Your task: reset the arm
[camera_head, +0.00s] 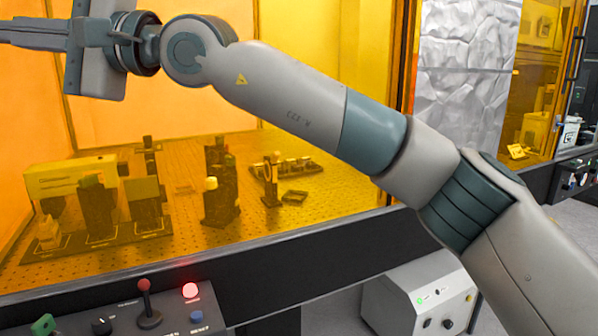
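My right arm comes in from the right edge and reaches across the view to the upper left. Its gripper (15,33) points left, with the fingertips at or past the left edge, so its opening cannot be made out. It is up in front of the amber enclosure window, well above the dark control panel (75,312). My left gripper is not in view. On the panel stand a joystick with a red ball (145,285), a lit red lamp (190,291), a black knob (102,326) and a green button (43,324).
Behind the amber window (330,150) is a perforated optical table (330,205) with several mounted parts and a yellow box (70,180). A dark ledge (250,262) runs below the window. A grey box with lamps and knobs (400,305) stands low at right, partly behind my arm.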

